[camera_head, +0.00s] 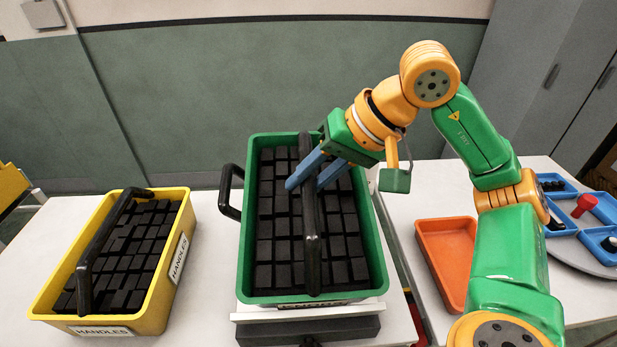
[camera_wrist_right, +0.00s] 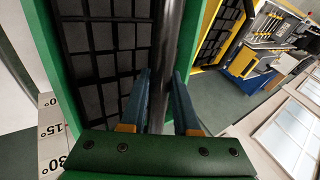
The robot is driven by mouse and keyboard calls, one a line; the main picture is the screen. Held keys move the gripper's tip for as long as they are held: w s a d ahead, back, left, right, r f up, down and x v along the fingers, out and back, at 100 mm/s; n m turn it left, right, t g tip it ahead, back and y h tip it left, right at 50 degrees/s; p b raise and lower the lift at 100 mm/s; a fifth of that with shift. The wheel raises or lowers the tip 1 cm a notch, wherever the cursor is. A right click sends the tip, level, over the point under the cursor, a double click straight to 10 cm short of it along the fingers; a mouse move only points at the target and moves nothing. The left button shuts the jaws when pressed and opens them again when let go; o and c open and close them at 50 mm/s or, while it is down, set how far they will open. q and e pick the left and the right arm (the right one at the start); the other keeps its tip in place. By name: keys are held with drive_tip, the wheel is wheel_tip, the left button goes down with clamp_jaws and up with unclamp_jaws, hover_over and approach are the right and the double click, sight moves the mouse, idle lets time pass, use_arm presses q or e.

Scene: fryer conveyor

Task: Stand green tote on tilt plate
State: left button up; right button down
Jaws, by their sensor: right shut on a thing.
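The green tote (camera_head: 247,230) is in the middle of the head view, full of black blocks, with a black handle (camera_head: 312,245) arched across it. It is over the tilt plate (camera_head: 305,310), a pale plate on a dark base; I cannot tell whether they touch. My right gripper (camera_head: 308,182) is shut on the handle. In the right wrist view its blue fingers (camera_wrist_right: 159,98) sit either side of the handle (camera_wrist_right: 163,55), by the tote's green wall (camera_wrist_right: 58,55). A second black handle sticks out at the tote's left. My left gripper is not in view.
A yellow tote (camera_head: 168,285) labelled HANDLES stands on the white table to the left. An orange tray (camera_head: 447,255) and blue bins (camera_head: 600,205) are at the right. An angle scale (camera_wrist_right: 52,130) shows in the right wrist view. Bare tabletop lies between the totes.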

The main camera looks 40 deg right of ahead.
drive_tip(key=shift+f, duration=0.1)
drive_tip(key=c, duration=0.6)
unclamp_jaws()
drive_tip(key=shift+s, duration=0.1)
